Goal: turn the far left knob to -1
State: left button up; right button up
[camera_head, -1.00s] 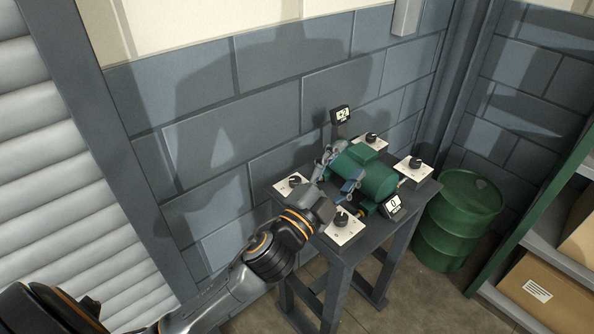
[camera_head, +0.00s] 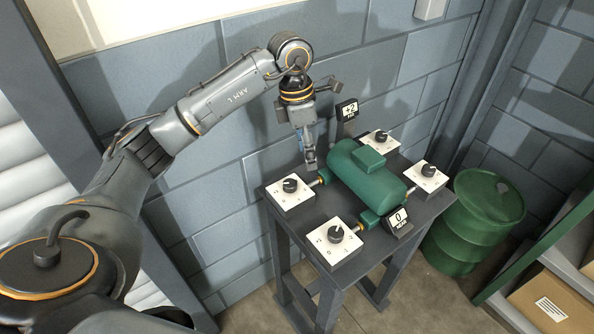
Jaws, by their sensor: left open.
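The casing is a green cylinder (camera_head: 368,172) on a dark table. White plates with black knobs stand around it. The left knob (camera_head: 290,185) is on the plate at the table's left corner. The near knob (camera_head: 336,232), the back knob (camera_head: 381,136) and the right knob (camera_head: 428,170) sit on the other plates. A display (camera_head: 347,110) at the back reads +2; a display (camera_head: 398,220) in front reads 0. My left gripper (camera_head: 310,163) is open and points down, just behind and right of the left knob, apart from it. My right gripper is out of view.
The table top (camera_head: 375,258) is dark, with narrow free strips between plates. A grey block wall (camera_head: 200,170) is close behind. A green barrel (camera_head: 480,215) stands to the right, and a shelf with a cardboard box (camera_head: 548,300) is at the lower right.

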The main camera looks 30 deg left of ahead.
pick_arm(q)
jog(key=r+y, duration=0.1)
jog(key=y, duration=0.1)
send_over(290, 183)
jog(key=shift+n, duration=0.4)
notch_tip(290, 183, down, 12)
jog(key=p, duration=0.3)
jog(key=shift+f, duration=0.6)
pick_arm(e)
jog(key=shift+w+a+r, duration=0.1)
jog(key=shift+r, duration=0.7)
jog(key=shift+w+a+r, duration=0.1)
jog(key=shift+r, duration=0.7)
pick_arm(q)
jog(key=c, duration=1.1)
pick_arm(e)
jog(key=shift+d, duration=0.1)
